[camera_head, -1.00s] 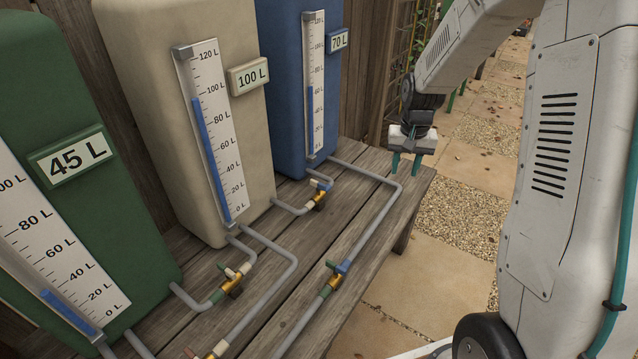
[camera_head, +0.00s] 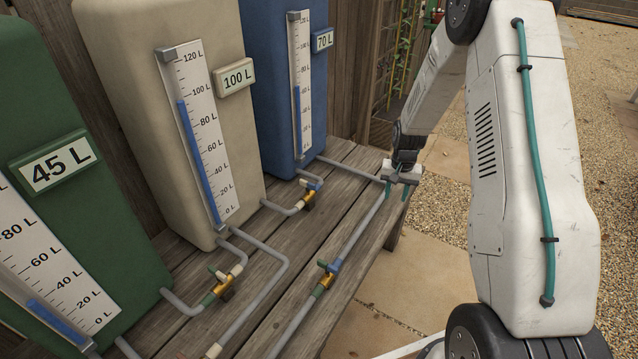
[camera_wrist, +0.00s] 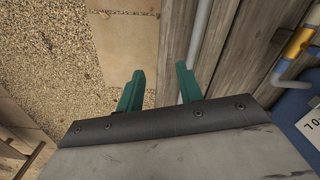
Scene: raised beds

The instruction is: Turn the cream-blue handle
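The cream-blue valve (camera_head: 309,196) is a brass body with one cream and one blue end, on the pipe between the cream tank (camera_head: 150,60) and the blue tank (camera_head: 262,90). Its small handle (camera_head: 304,183) is hard to make out at this size. The valve also shows at the upper right edge of the wrist view (camera_wrist: 299,42). My gripper (camera_head: 397,193) is open and empty, right of the valve and above the bench's right edge. In the wrist view its two green fingers (camera_wrist: 158,84) stand apart, with a grey pipe close beside the right finger.
A green-cream valve (camera_head: 223,285) and a green-blue valve (camera_head: 328,275) sit nearer on the wooden bench (camera_head: 345,205). Grey pipes (camera_head: 262,290) run across the bench. The green tank (camera_head: 90,230) stands at left. Gravel and paving (camera_head: 420,275) lie open at right.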

